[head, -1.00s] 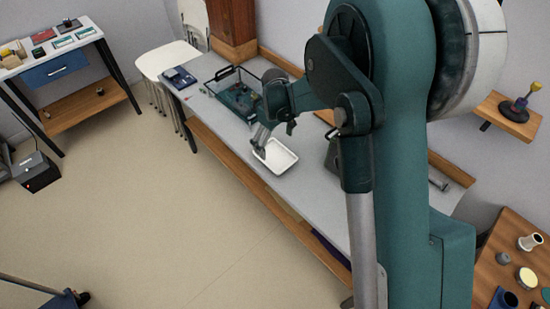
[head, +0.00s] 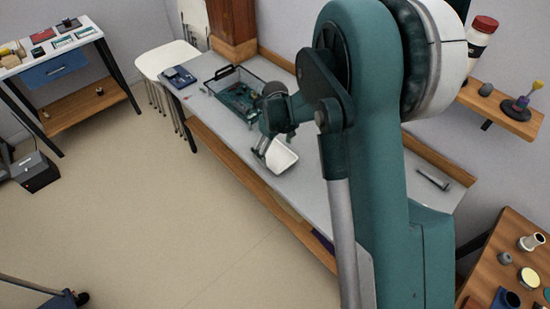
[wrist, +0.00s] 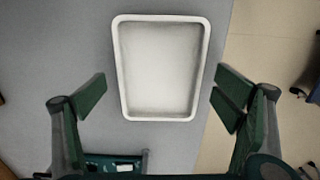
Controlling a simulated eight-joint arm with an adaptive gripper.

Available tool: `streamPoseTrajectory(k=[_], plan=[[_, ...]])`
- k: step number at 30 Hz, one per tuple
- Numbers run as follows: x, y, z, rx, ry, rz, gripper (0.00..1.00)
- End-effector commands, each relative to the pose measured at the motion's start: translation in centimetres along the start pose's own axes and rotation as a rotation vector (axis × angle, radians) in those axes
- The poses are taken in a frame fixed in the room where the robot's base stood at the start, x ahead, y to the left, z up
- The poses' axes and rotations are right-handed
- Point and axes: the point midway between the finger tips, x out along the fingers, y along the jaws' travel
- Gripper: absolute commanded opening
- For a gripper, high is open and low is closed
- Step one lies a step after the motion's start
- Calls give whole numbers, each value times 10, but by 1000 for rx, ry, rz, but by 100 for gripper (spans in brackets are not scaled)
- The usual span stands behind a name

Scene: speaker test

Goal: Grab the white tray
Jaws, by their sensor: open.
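The white tray (head: 284,156) is empty and lies on the grey bench top in the head view. In the wrist view the tray (wrist: 160,65) is upper middle, seen from above, with its rim fully visible. My gripper (head: 262,146) is over the tray's left part in the head view and hides some of it. In the wrist view my gripper (wrist: 160,95) is open, with one finger to the left and one to the right of the tray's lower half. Both fingers appear clear of the rim. The height gap is hard to tell.
A dark-framed bin with green contents (head: 238,98) stands left of my gripper on the bench; part of it shows in the wrist view (wrist: 110,162). A blue device (head: 179,76) lies at the bench's far end. The bench edge runs close to the tray.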

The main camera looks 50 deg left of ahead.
Motion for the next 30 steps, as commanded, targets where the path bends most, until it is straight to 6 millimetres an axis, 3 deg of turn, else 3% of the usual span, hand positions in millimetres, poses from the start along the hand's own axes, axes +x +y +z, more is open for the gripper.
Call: streamPoseTrajectory(k=[6,22,29,30], plan=[[13,0,0,0,0,0,90],[13,0,0,0,0,0,90],[13,0,0,0,0,0,60],[13,0,0,0,0,0,59]])
